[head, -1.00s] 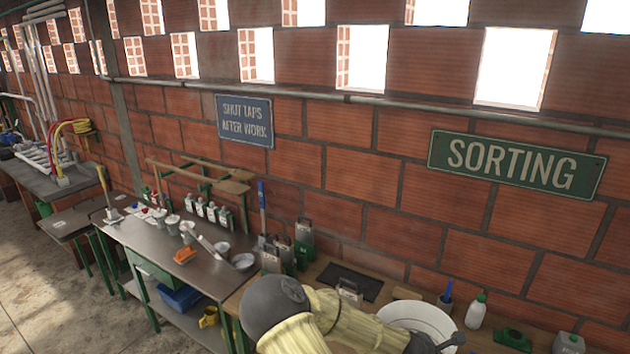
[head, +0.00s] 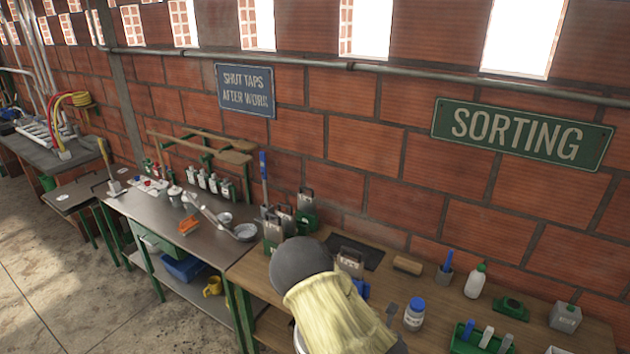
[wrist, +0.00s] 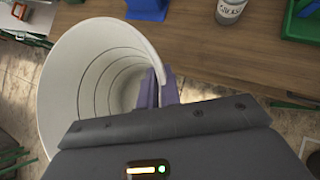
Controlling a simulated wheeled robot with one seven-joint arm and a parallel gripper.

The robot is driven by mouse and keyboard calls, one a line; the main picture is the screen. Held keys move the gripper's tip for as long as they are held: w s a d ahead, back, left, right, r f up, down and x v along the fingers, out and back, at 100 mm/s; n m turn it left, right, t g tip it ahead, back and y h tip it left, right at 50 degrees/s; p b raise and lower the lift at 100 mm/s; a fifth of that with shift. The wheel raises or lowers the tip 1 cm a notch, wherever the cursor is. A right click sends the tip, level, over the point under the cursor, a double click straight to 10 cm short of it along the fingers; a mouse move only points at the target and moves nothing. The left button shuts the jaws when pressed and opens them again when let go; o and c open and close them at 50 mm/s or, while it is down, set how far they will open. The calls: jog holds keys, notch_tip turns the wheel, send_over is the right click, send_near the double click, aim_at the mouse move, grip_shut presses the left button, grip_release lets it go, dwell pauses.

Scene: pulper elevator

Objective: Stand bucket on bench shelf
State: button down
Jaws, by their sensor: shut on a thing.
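My gripper (wrist: 156,92) is shut on the rim of a white bucket (wrist: 85,70) in the wrist view. The bucket is tilted in that view, its open mouth and ringed inner wall showing and no contents visible. It hangs beside the wooden bench's front edge. In the head view only a sliver of the bucket (head: 298,341) shows at the bottom, left of my arm; my arm hides the gripper there. A low shelf (head: 224,305) runs under the steel-topped bench. Another wooden shelf surface (head: 273,328) shows under the wooden bench, partly hidden by my arm.
A blue basin (head: 184,267) and yellow jug (head: 212,287) stand on the steel bench's low shelf. Green legs (head: 242,318) stand between the benches. The wooden bench top holds a lidded jar (head: 414,314) and a green caddy (head: 480,340). Floor at left is clear.

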notch_tip(320, 180, down, 13)
jog(key=b, duration=1.2)
jog(key=shift+f, duration=0.1)
jog(key=s+f, duration=0.4)
jog(key=f, duration=0.1)
jog(key=shift+s+f, duration=0.15)
